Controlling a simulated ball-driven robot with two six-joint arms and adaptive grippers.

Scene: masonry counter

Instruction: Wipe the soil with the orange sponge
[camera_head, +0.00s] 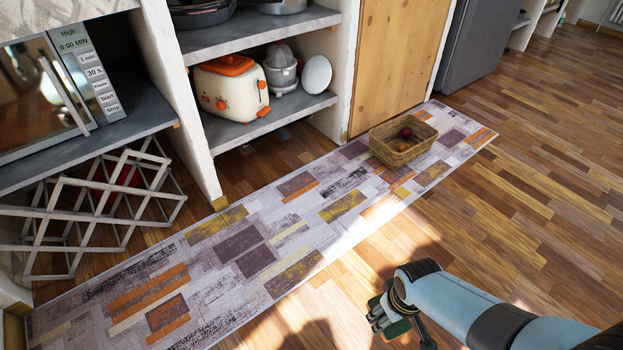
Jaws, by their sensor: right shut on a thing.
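My right gripper (384,314) is at the lower right, above the wooden floor in front of the patterned rug. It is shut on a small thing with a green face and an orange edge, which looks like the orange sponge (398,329). Most of the sponge is hidden by the fingers and my arm. No soil can be made out in this view. My left gripper is out of view.
A long patterned rug (238,243) lies along the counter. A wicker basket (403,146) with round fruit stands on its far end. A white lattice rack (95,208) and open shelves with a toaster (230,87) are at left. The wooden floor (500,215) at right is clear.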

